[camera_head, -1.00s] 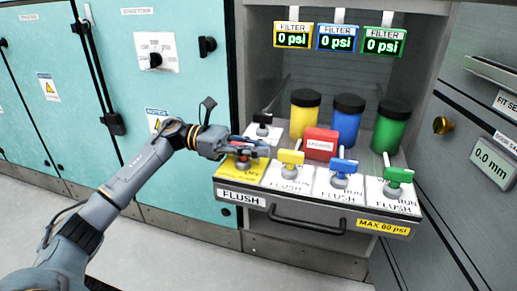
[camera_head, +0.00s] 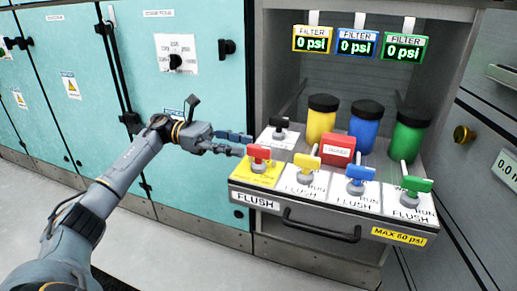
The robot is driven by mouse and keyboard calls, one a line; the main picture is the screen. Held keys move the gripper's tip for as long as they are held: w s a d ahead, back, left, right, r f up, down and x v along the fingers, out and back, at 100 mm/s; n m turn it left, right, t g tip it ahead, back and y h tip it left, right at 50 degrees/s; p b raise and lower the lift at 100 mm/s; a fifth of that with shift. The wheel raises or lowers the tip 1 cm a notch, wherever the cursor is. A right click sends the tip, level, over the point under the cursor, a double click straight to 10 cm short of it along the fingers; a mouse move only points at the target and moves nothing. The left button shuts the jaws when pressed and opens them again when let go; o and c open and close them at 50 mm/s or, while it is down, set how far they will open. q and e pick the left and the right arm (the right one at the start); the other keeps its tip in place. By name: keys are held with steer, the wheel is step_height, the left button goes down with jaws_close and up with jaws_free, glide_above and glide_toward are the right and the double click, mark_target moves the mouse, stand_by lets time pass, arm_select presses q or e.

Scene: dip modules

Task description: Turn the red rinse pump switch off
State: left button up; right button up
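The red switch (camera_head: 259,153) stands on a yellow label at the left front of the pulled-out drawer panel. Its handle lies roughly crosswise, left to right. The label text under it is too small to read surely. My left gripper (camera_head: 246,144) is just left of and behind the red switch, with its two fingers apart and nothing between them. The nearer fingertip is close to the left end of the red handle; I cannot tell if they touch. My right gripper is not in view.
Yellow (camera_head: 307,162), blue (camera_head: 361,174) and green (camera_head: 416,185) switches stand to the right, a black switch (camera_head: 279,125) behind. A red box (camera_head: 338,149) and yellow, blue and green canisters stand behind them. Filter displays above read 0 psi. A drawer handle (camera_head: 320,227) juts out in front.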

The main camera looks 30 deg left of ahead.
arm_select(q)
steer(key=shift+v, duration=1.4)
